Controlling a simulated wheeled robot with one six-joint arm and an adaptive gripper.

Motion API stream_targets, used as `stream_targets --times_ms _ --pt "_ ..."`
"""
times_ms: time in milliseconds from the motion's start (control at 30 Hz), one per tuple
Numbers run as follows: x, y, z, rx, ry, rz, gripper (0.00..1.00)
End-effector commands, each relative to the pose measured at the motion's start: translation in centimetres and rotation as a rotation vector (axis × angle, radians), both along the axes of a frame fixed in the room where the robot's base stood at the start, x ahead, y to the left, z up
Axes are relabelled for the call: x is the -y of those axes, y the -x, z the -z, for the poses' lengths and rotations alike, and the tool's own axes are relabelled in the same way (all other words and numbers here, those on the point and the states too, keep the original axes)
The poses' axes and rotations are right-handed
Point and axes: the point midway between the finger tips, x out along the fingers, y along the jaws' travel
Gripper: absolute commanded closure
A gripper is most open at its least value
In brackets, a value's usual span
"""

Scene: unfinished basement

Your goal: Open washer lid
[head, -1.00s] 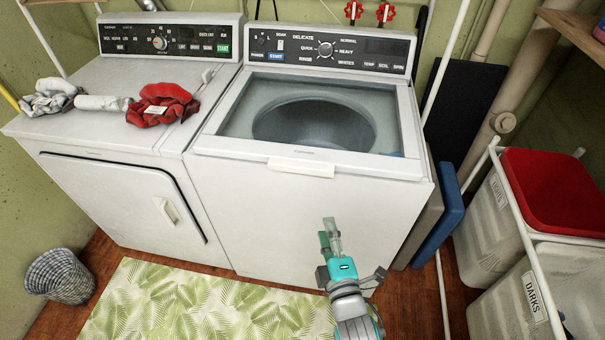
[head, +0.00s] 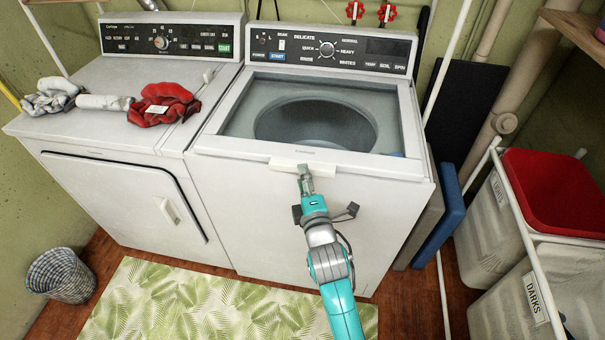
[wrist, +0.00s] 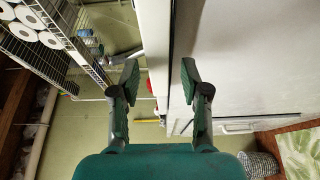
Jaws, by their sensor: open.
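The washer (head: 300,215) is white, with its control panel at the back. Its lid (head: 215,137) has a white frame around a large window and lies flat and closed, with the drum showing through. A pale handle (head: 345,171) sticks out at the lid's front edge. My gripper (head: 305,172) is at the left part of this handle and hides some of it. In the wrist view, my gripper (wrist: 160,78) is open, with its fingers on either side of the white front edge of the lid (wrist: 155,40). I cannot tell whether either finger touches it.
A wicker basket (head: 62,277) and a leaf-patterned rug (head: 190,305) are on the floor. Laundry bins (head: 510,300) and a blue panel (head: 440,220) stand at right.

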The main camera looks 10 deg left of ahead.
Motion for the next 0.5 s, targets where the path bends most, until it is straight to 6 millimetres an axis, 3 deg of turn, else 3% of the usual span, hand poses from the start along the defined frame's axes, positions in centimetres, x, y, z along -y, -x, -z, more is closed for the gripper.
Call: stream_targets --times_ms 200,500 --pt "-0.5 -1.5 0.0 0.0 0.0 0.0 0.54" --pt "-0.6 -1.6 0.0 0.0 0.0 0.0 0.54"
